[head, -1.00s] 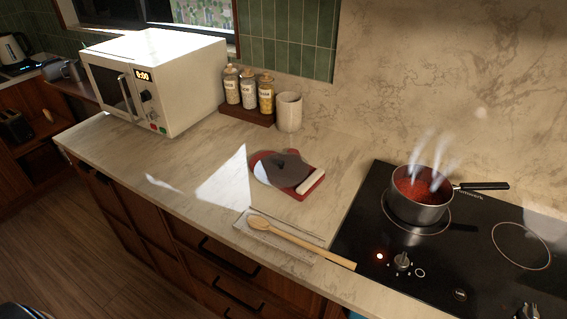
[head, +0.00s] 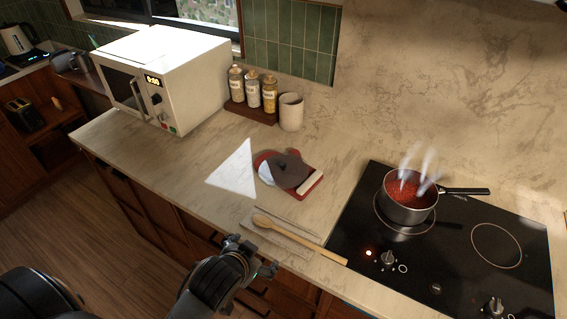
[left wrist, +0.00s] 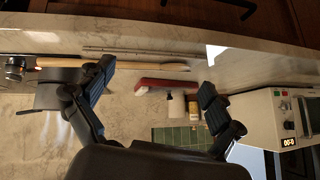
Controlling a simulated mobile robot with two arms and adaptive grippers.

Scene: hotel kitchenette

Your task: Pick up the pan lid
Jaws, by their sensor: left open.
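The pan lid (head: 287,168) appears as a dark, roundish piece lying on a red oven mitt (head: 316,185) on the counter; its exact outline is hard to tell. My left gripper (head: 254,254) is open and empty at the counter's front edge, in front of the wooden spoon and apart from the lid. In the left wrist view, which is upside down, the open fingers (left wrist: 155,95) stand either side of the red mitt (left wrist: 160,83); the lid is not clear there. My right gripper is not in view.
A wooden spoon (head: 300,240) lies on a rest between gripper and mitt. A steaming pot (head: 408,207) of red food stands on the cooktop (head: 455,250) at right. Behind are spice jars (head: 253,92), a cup (head: 291,112) and a microwave (head: 165,75).

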